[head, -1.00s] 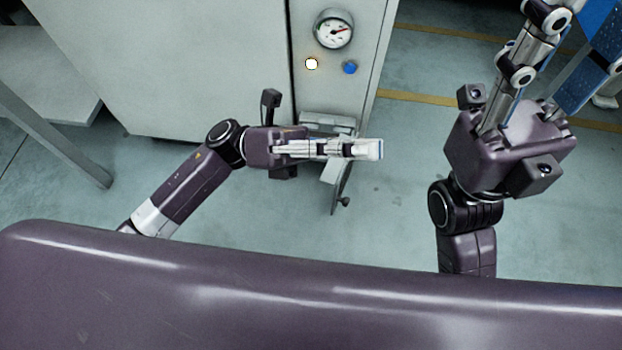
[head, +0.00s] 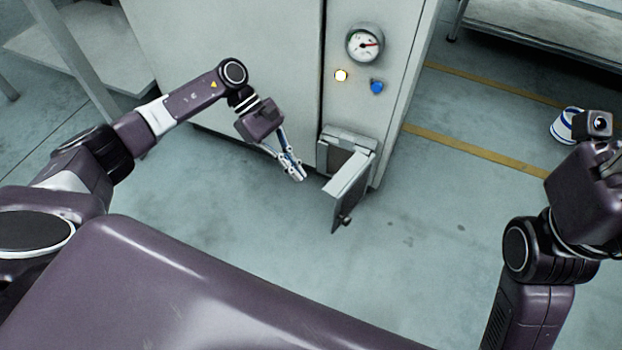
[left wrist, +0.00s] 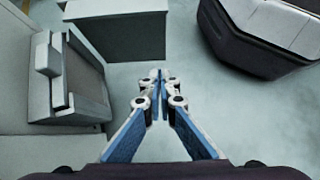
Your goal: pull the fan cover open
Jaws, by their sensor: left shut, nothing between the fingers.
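The fan cover (head: 350,178) is a small grey hinged flap low on the front of the grey cabinet. It stands swung out from its grey housing (head: 333,152), with a dark knob on its lower end. My left gripper (head: 300,176) is shut and empty, just left of the cover and apart from it. In the left wrist view the shut fingertips (left wrist: 158,75) point at bare floor; the framed housing (left wrist: 78,82) is at left and the cover (left wrist: 120,38) stands out above it.
The cabinet (head: 235,60) carries a round gauge (head: 365,44), a lit lamp (head: 341,76) and a blue button (head: 377,87). A grey bench (head: 540,40) stands at the back right. Floor in front of the cover is clear.

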